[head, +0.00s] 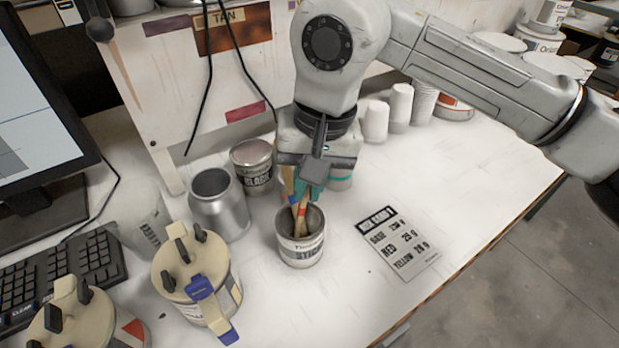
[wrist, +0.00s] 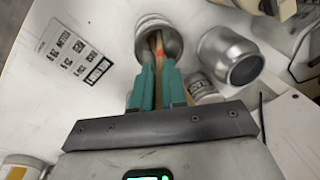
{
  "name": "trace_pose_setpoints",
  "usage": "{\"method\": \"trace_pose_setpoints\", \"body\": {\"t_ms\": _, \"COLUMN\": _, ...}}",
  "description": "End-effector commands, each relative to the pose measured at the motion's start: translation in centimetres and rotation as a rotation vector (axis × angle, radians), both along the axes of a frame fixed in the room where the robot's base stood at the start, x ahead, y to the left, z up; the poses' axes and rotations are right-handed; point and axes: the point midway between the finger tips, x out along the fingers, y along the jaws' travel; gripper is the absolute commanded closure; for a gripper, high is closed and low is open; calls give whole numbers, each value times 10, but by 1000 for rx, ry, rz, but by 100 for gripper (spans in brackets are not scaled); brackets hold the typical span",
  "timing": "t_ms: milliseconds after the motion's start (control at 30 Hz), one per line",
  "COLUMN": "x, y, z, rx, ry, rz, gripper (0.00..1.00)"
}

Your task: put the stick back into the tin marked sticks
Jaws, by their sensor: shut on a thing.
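The tin marked sticks (head: 301,254) stands upright on the white bench, its mouth open toward me. It also shows in the wrist view (wrist: 152,22). My gripper (head: 303,190) is above the tin, pointing down, with teal fingers. In the wrist view my gripper (wrist: 158,70) is shut on a wooden stick (wrist: 159,45) with a red band. In the head view the stick (head: 300,218) reaches down into the tin's mouth. A blue-marked piece shows beside it, partly hidden by the fingers. I cannot tell whether the stick's lower end touches the bottom.
A bare metal can (head: 219,206) and a tin marked black (head: 253,166) stand left of and behind the tin. Lidded cans (head: 192,275) stand front left, near a keyboard (head: 60,275). A printed card (head: 398,245) lies right; the bench around it is clear.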

Motion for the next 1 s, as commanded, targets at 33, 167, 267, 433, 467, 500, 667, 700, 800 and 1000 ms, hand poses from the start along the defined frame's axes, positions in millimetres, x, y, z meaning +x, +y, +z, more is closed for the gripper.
{"method": "trace_pose_setpoints", "body": {"t_ms": 33, "x": 0, "y": 0, "z": -2, "rx": 0, "ry": 0, "rz": 0, "gripper": 100}}
{"method": "trace_pose_setpoints", "body": {"t_ms": 167, "x": 0, "y": 0, "z": -2, "rx": 0, "ry": 0, "rz": 0, "gripper": 100}}
{"method": "trace_pose_setpoints", "body": {"t_ms": 267, "x": 0, "y": 0, "z": -2, "rx": 0, "ry": 0, "rz": 0, "gripper": 100}}
{"method": "trace_pose_setpoints", "body": {"t_ms": 433, "x": 0, "y": 0, "z": -2, "rx": 0, "ry": 0, "rz": 0, "gripper": 77}}
{"method": "trace_pose_setpoints", "body": {"t_ms": 467, "x": 0, "y": 0, "z": -2, "rx": 0, "ry": 0, "rz": 0, "gripper": 74}}
{"method": "trace_pose_setpoints", "body": {"t_ms": 500, "x": 0, "y": 0, "z": -2, "rx": 0, "ry": 0, "rz": 0, "gripper": 70}}
{"method": "trace_pose_setpoints", "body": {"t_ms": 667, "x": 0, "y": 0, "z": -2, "rx": 0, "ry": 0, "rz": 0, "gripper": 58}}
{"method": "trace_pose_setpoints", "body": {"t_ms": 700, "x": 0, "y": 0, "z": -2, "rx": 0, "ry": 0, "rz": 0, "gripper": 58}}
{"method": "trace_pose_setpoints", "body": {"t_ms": 800, "x": 0, "y": 0, "z": -2, "rx": 0, "ry": 0, "rz": 0, "gripper": 58}}
{"method": "trace_pose_setpoints", "body": {"t_ms": 1000, "x": 0, "y": -1, "z": 6, "rx": 0, "ry": -2, "rz": 0, "gripper": 58}}
